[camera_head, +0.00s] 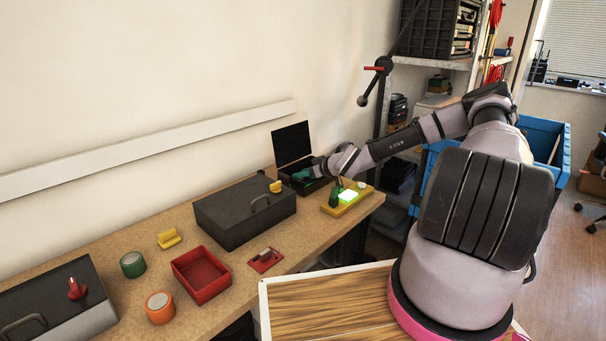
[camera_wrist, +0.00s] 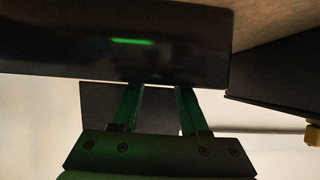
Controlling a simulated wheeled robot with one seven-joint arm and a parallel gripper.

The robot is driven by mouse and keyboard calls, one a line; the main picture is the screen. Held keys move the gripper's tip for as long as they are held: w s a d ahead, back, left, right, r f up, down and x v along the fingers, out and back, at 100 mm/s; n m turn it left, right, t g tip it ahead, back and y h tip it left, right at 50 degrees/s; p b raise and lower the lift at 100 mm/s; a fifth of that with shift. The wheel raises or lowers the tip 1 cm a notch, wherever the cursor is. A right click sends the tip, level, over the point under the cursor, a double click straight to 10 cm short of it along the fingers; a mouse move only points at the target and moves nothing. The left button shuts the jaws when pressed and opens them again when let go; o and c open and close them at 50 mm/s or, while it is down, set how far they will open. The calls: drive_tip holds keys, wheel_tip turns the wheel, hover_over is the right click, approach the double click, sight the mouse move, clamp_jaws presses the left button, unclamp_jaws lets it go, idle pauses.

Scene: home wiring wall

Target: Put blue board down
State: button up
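My gripper (camera_head: 302,175) is at the open black box (camera_head: 293,188) near the far end of the workbench, its teal fingers at the box's opening. In the wrist view my gripper's (camera_wrist: 158,90) two fingers stand apart, with no board visible between them. Their tips are close to a dark, glossy wall (camera_wrist: 60,45) with a green reflection on it. I cannot make out a blue board in either view; the inside of the black box is mostly hidden by my gripper and the box's wall.
The box's raised lid (camera_head: 291,142) stands behind my gripper. A yellow base (camera_head: 352,206) with a lit green panel (camera_head: 348,196) is just in front. A closed black case (camera_head: 245,212), red tray (camera_head: 201,275), green roll (camera_head: 132,264) and orange roll (camera_head: 160,307) are on the workbench (camera_head: 205,215).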

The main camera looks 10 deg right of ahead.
drive_tip(key=shift+r, duration=0.3)
drive_tip(key=s+d+r+m+g+h, duration=0.1)
drive_tip(key=s+d+r+g+h, duration=0.15)
drive_tip(key=s+d+r, duration=0.5)
drive_tip(key=s+d+r+g+h, duration=0.25)
drive_tip(key=s+r, duration=0.25)
drive_tip(key=s, duration=0.6)
drive_tip(key=s+r+m+h, duration=0.1)
drive_tip(key=s+r+m, duration=0.25)
drive_tip(key=r, duration=0.45)
drive_tip(key=s+r+m+h, duration=0.15)
drive_tip(key=s+r, duration=0.25)
drive_tip(key=r, duration=0.4)
drive_tip(key=s+a+r+m+t+y, duration=0.2)
drive_tip(key=s+r+m, duration=0.3)
drive_tip(key=s+r, duration=0.7)
drive_tip(key=shift+s+a+r, duration=0.2)
drive_tip(key=shift+s+a, duration=0.3)
drive_tip(key=shift+s, duration=0.2)
